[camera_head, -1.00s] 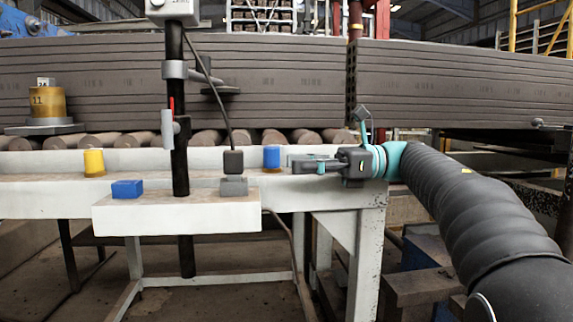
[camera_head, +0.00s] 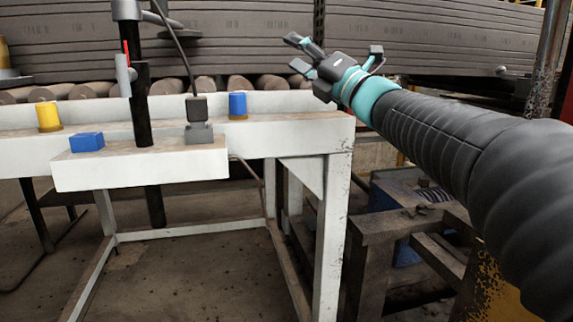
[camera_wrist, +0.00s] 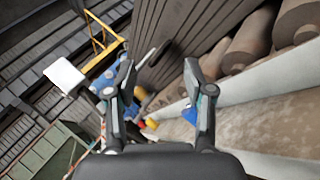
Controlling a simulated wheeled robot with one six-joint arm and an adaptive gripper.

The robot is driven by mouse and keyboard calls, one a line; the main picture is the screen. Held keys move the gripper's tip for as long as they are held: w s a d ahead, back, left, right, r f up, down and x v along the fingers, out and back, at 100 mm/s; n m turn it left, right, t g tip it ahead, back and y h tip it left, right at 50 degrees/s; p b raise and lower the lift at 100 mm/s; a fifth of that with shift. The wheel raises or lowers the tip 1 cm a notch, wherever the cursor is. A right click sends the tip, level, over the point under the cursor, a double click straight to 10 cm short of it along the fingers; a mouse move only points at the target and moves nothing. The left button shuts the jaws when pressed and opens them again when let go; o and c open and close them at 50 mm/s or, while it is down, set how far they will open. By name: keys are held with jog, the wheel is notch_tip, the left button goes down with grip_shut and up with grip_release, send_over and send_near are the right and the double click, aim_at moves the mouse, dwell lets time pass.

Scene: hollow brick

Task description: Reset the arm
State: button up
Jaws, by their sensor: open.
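My gripper (camera_head: 298,55) is open and empty in the head view. It is raised above the right end of the white bench (camera_head: 290,137), in front of the stacked grey-brown bricks. In the wrist view my gripper's two fingers (camera_wrist: 160,90) are spread apart with nothing held between them. My arm reaches in from the right side of the head view.
On the bench stand a yellow cylinder (camera_head: 49,117), a blue block (camera_head: 87,142), a blue cylinder (camera_head: 237,105) and a dark stand with a black post (camera_head: 142,105). Rollers (camera_head: 240,87) run behind. A rusty metal frame (camera_head: 385,220) stands at lower right.

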jog(key=s+d+f+m+t+h, duration=0.1)
jog(key=s+d+f+m+h, duration=0.2)
jog(key=d+f+m+h, duration=0.7)
jog(key=s+d+f+m+h, duration=0.45)
jog(key=f+m+h, duration=0.2)
jog(key=m, duration=0.75)
jog(key=s+a+f+m+g+p, duration=0.1)
jog(key=s+f+m+g, duration=0.9)
jog(key=s+f, duration=1.2)
notch_tip(320, 180, down, 3)
jog(key=shift+s+f+m+g, duration=0.15)
jog(key=shift+s+m+g, duration=0.15)
jog(key=shift+g, duration=0.2)
